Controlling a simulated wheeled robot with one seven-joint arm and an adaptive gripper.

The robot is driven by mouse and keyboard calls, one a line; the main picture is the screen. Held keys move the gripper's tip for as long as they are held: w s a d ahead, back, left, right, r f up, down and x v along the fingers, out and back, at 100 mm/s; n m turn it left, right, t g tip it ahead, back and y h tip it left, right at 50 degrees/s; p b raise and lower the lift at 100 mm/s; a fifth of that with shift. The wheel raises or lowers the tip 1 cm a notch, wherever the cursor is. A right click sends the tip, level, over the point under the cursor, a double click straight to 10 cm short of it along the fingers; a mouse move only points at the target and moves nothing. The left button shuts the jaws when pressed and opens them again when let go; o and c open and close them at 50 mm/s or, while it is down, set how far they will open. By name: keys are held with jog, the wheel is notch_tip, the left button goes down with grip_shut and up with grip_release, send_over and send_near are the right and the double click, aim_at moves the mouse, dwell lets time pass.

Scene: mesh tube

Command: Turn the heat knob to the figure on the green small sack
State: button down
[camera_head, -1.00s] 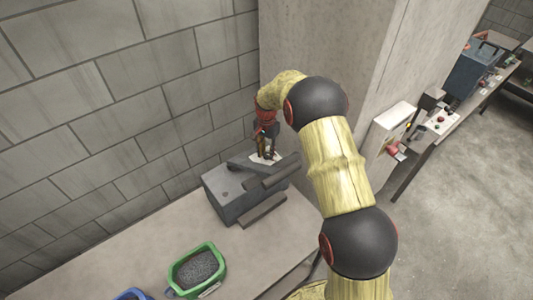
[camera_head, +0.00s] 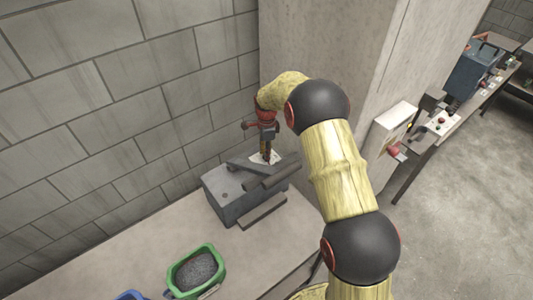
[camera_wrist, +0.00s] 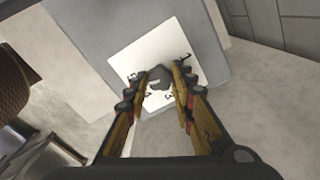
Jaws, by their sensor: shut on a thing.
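The heat knob (camera_wrist: 159,74) is a dark knob on a white dial plate (camera_wrist: 158,47) with several small black figures around it, tilted and hard to read. My gripper (camera_wrist: 160,80) is shut on the knob, a finger on each side; the knob's pointing direction is unclear. In the head view my gripper (camera_head: 266,154) reaches down to the plate on top of a grey box-shaped machine (camera_head: 230,198). A green-rimmed holder (camera_head: 218,265) with dark grey contents stands at the bottom; it may be the green small sack. Its pale label (camera_head: 209,292) is too small to read.
Dark bars (camera_head: 262,219) lie on and beside the machine. A blue-rimmed thing (camera_head: 130,295) is cut off at the bottom edge. A block wall (camera_head: 120,120) and a concrete pillar (camera_head: 330,45) stand close behind. The tabletop (camera_head: 130,262) left of the machine is clear.

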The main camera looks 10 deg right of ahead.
jog(key=shift+w+r+m, duration=0.1)
jog(key=shift+m, duration=0.5)
jog(key=c, duration=1.5)
grip_release()
notch_tip(320, 180, up, 12)
